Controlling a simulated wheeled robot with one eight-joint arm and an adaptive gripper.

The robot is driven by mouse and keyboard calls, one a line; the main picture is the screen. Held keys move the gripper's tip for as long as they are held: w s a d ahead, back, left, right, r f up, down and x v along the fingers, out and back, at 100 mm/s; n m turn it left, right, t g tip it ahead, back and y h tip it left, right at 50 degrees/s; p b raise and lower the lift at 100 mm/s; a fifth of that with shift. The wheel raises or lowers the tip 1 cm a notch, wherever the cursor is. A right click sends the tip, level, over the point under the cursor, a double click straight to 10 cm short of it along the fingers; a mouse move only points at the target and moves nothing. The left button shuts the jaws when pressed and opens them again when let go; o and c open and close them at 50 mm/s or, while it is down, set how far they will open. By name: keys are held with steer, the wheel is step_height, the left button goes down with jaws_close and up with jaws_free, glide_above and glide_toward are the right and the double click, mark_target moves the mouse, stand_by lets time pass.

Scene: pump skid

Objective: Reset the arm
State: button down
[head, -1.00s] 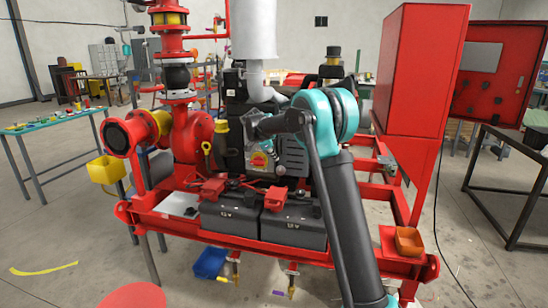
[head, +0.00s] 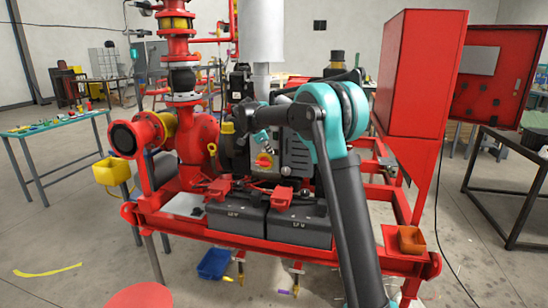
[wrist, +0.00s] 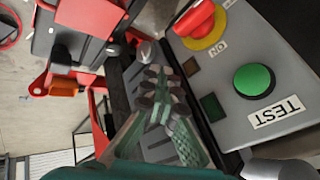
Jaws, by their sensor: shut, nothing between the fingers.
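My gripper (wrist: 160,85) shows in the wrist view with its dark fingertips together and nothing between them. It is beside the grey control panel (wrist: 225,70), and I cannot tell the exact gap. The panel carries a red knob (wrist: 196,18) on a yellow ring and a green button (wrist: 253,80) above a TEST label. In the head view the red knob (head: 264,160) shows on the engine's front. My arm is bent over the skid there, and its forearm reaches toward the engine. The fingers are not clear in that view.
Two black batteries (head: 297,228) sit on the red skid frame (head: 185,228). A tall red cabinet (head: 420,75) stands to the right of my arm. Open floor lies at the front left.

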steer(key=s+d+f+n+g+y, duration=0.1)
steer(key=s+d+f+n, duration=0.25)
steer(key=s+d, duration=0.5)
steer(key=s+d+f+n+g+y, duration=0.1)
steer(key=s+d+f+n, duration=0.3)
steer(key=s, duration=0.8)
steer(key=s+d+f+n, duration=0.2)
steer(key=s+f, duration=0.2)
steer(key=s, duration=0.5)
steer(key=s+d+f+n+y, duration=0.1)
steer(key=s+f, duration=0.4)
steer(key=s, duration=0.5)
steer(key=s+d+f+n+y, duration=0.1)
steer(key=s+d+f+n, duration=0.2)
steer(key=s, duration=0.6)
steer(key=shift+s+d+f+n, duration=0.2)
steer(key=shift+d+f+n, duration=0.2)
steer(key=shift+f+n, duration=0.65)
steer(key=c, duration=2.3)
jaws_free()
steer(key=shift+r, duration=0.15)
